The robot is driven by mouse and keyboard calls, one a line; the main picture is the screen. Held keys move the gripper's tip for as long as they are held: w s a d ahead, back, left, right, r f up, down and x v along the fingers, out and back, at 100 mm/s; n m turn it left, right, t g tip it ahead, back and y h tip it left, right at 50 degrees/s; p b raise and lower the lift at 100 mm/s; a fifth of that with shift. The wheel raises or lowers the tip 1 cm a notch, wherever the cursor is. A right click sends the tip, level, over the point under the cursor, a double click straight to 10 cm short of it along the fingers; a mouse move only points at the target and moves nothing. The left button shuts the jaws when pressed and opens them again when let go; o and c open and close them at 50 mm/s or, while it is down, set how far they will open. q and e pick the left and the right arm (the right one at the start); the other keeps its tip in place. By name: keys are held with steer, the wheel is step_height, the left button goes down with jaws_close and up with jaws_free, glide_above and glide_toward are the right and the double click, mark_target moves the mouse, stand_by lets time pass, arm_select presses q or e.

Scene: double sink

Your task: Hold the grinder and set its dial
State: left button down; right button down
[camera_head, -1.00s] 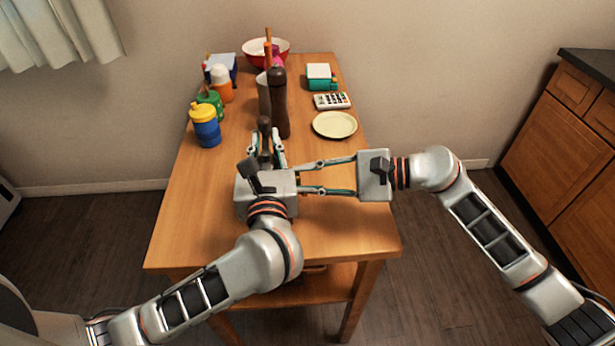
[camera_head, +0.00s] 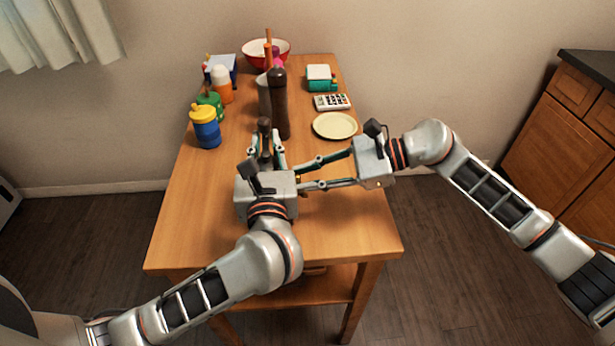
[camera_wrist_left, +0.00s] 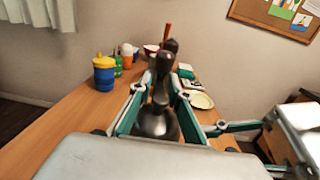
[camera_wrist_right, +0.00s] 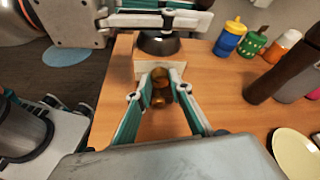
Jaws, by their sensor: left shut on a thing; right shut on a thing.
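The grinder (camera_head: 264,126) is dark, with a rounded knob on top. In the left wrist view it stands between my left fingers, with its knob (camera_wrist_left: 163,62) up and a rounded, shiny lower part (camera_wrist_left: 155,123). My left gripper (camera_head: 265,152) is shut on it, low over the table's near half. My right gripper (camera_wrist_right: 160,84) comes in from the right and is shut on a small brownish-gold round piece, seemingly the dial (camera_wrist_right: 160,92). In the head view, the left gripper's body hides that grip.
A tall dark brown mill (camera_head: 280,105) stands just behind the grinder. A blue cup with a yellow lid (camera_head: 205,128) is at left, a pale plate (camera_head: 335,126) and a calculator (camera_head: 332,101) at right. The table's near part (camera_head: 330,235) is clear.

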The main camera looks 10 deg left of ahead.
steer(key=m+g, duration=0.1)
steer(key=m, duration=0.1)
steer(key=m+g+h, duration=0.1)
steer(key=m, duration=0.1)
steer(key=shift+w+a+g, duration=0.15)
steer(key=shift+w+g, duration=0.2)
steer(key=shift+g, duration=0.05)
steer(key=m+g, duration=0.3)
steer(key=m, duration=0.1)
steer(key=shift+w+f, duration=0.1)
steer(key=shift+w, duration=0.05)
stand_by(0.3)
steer(key=c, duration=2.1)
jaws_free()
steer(key=shift+w, duration=0.1)
steer(key=v, duration=0.7)
steer(key=shift+w, duration=0.1)
arm_select(q)
steer(key=c, duration=1.8)
jaws_free()
